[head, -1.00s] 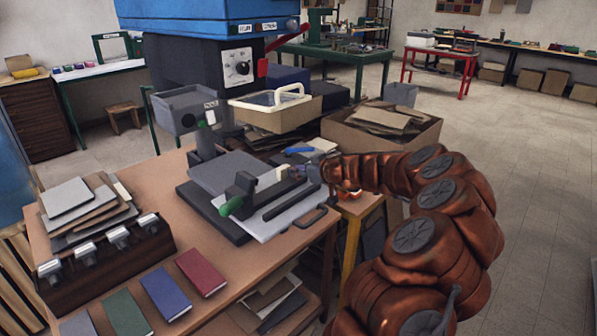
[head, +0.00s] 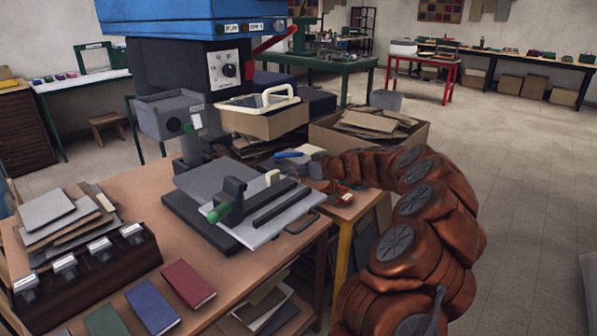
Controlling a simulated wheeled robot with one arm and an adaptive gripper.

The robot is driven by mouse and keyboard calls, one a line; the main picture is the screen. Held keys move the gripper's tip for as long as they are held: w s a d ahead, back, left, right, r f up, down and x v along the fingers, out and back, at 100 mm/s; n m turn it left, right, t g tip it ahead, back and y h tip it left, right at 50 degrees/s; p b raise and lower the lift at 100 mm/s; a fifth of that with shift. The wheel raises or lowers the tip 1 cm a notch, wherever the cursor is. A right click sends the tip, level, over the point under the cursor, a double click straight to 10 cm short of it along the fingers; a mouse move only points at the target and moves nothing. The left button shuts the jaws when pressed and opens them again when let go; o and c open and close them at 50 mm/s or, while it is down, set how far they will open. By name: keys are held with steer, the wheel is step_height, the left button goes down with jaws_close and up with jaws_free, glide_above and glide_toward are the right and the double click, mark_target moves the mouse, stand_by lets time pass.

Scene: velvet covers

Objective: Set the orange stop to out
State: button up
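I cannot make out an orange stop for certain in the head view. The press bed (head: 212,233) stands on the brown bench with a grey plate on it. On it are a dark clamp block with a green knob (head: 219,212), a dark bar (head: 281,204) and a small cream block (head: 272,177). My gripper (head: 312,166) is at the end of the copper-coloured arm, just right of and behind the cream block, seemingly apart from it. Its fingers are small and partly hidden, so their opening is unclear.
A cardboard box (head: 410,138) and a cream-handled tray (head: 265,122) are beyond. Coloured books (head: 188,283) and a dark rack (head: 85,262) lie front left. Open floor is at right.

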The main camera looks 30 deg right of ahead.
steer(key=o, duration=0.4)
steer(key=shift+d, duration=0.15)
steer(key=v, duration=1.2)
steer(key=shift+s, duration=0.1)
